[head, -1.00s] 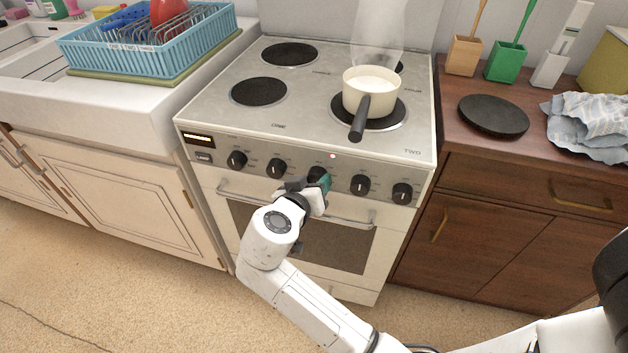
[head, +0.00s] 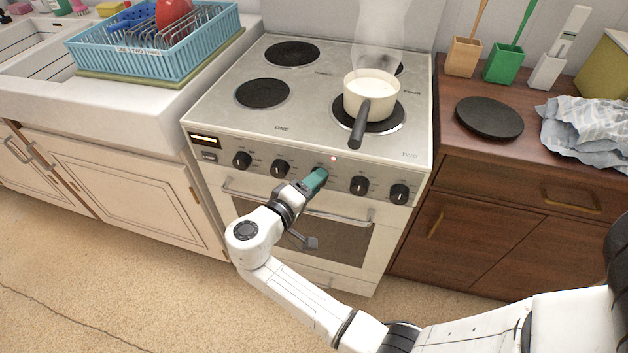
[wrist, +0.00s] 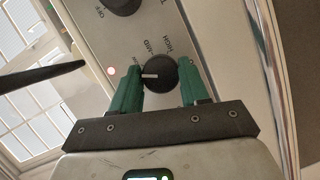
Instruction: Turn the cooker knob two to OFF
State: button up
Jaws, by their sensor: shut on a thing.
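My gripper (head: 317,178) reaches the middle knob of the cooker's front row, with its green fingers on either side of it. In the wrist view the fingers are shut on this round black knob (wrist: 160,74). Its white pointer mark points left in that picture, towards the left finger. The printed words MID and HIGH show around its upper side; the left finger partly covers other marks. The label naming this knob cannot be read.
A cream pan (head: 371,88) of pale liquid steams on the front right plate, its dark handle pointing forward. Other knobs (head: 280,168) (head: 359,185) flank my gripper. The oven handle (head: 345,218) runs below. A black disc (head: 489,117) lies on the right counter.

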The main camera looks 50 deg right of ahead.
jog(key=n+h, duration=0.1)
jog(key=n, duration=0.1)
jog(key=n+h+p, duration=0.1)
jog(key=n, duration=0.1)
jog(key=shift+w+a+f+n, duration=0.1)
jog(key=shift+f+n, duration=0.05)
jog(key=shift+n, duration=0.45)
jog(key=o, duration=1)
jog(key=shift+o, duration=0.2)
jog(key=a+b, duration=0.1)
jog(key=a, duration=0.9)
jog(key=shift+w+a+f, duration=0.15)
jog(key=shift+a+f, duration=0.1)
jog(key=shift+a, duration=0.15)
